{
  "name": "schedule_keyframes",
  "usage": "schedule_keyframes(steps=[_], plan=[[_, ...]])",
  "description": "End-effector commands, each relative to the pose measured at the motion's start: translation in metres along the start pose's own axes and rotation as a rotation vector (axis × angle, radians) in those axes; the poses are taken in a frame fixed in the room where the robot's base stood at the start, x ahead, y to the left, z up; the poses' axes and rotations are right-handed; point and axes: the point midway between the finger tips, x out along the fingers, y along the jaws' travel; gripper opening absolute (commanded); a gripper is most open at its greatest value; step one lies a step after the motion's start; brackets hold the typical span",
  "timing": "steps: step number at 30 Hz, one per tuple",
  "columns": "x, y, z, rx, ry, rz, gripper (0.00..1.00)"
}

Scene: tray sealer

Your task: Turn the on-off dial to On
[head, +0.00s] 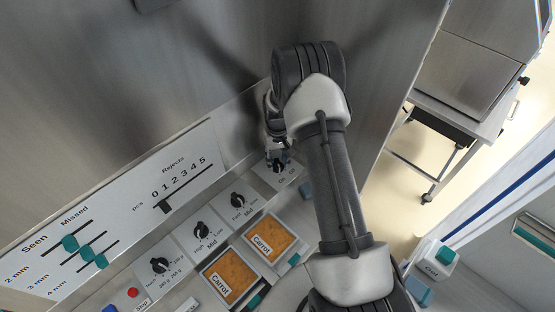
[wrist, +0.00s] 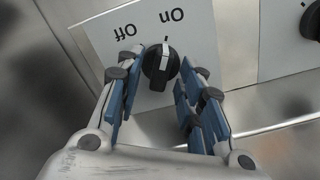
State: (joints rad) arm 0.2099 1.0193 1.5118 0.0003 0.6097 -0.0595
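The on-off dial (wrist: 161,66) is a black round knob with a raised grip bar on a light label plate (wrist: 205,50). The words On and Off show upside down in the wrist view. The knob's white mark points up in that view, nearer to On than to Off. My gripper (wrist: 164,60) is open, with its blue-padded fingers on either side of the knob; I cannot tell whether they touch it. In the head view the dial (head: 280,167) is partly hidden below my gripper (head: 275,155), with On and Off beside it.
Along the panel in the head view are other black dials (head: 202,231), teal sliders (head: 87,253) and a red button (head: 133,292). Two carrot trays (head: 230,277) lie below them. A steel wall rises behind the panel. Another dark knob (wrist: 311,20) shows right in the wrist view.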

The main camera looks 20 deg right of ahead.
Motion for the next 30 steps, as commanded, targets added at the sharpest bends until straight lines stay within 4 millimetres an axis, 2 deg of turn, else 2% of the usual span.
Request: schedule_keyframes(steps=[6,10,24,30], plan=[[0.000,0.000,0.000,-0.001,0.000,0.000,0.35],[-0.009,0.000,-0.001,-0.001,0.002,0.000,0.35],[-0.100,0.000,0.000,-0.001,0.002,0.000,0.35],[-0.118,0.000,0.000,0.000,0.000,0.000,0.35]])
